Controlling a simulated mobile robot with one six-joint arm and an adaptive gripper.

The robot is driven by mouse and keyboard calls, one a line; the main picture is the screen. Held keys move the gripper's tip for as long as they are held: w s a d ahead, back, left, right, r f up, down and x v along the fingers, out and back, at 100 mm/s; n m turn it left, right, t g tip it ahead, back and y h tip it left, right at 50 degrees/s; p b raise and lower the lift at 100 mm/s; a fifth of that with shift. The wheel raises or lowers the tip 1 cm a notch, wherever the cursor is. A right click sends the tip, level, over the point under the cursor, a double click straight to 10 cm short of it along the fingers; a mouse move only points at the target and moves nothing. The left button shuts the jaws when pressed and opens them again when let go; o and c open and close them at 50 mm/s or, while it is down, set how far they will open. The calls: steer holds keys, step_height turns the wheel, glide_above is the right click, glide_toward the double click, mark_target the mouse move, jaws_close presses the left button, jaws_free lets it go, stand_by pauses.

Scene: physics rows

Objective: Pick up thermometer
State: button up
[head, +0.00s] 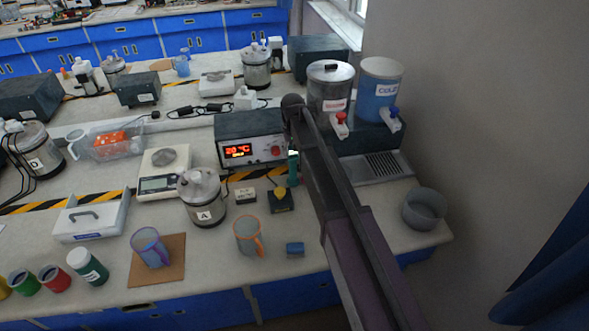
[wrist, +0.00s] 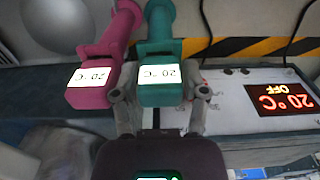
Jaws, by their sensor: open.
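A teal thermometer (wrist: 162,60) with a lit 20 °C display is in the middle of the wrist view. A magenta thermometer (wrist: 104,55) with the same reading is close on its left. My gripper (wrist: 161,93) is open, with one finger on each side of the teal thermometer's display end; I cannot tell whether they touch it. The left finger is close to the magenta one. In the head view a teal part (head: 293,168) shows beside my arm, which hides the magenta thermometer and my fingers.
A heater box (head: 250,138) reading 20 °C stands beside the teal part. Hot and cold dispensers (head: 378,95) stand right of my arm. The bench's front right is mostly clear.

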stand_by(0.4)
steer(key=c, duration=0.7)
steer(key=shift+r, duration=0.2)
step_height(320, 180, up, 18)
steer(key=p, duration=1.8)
steer(key=shift+f, duration=0.25)
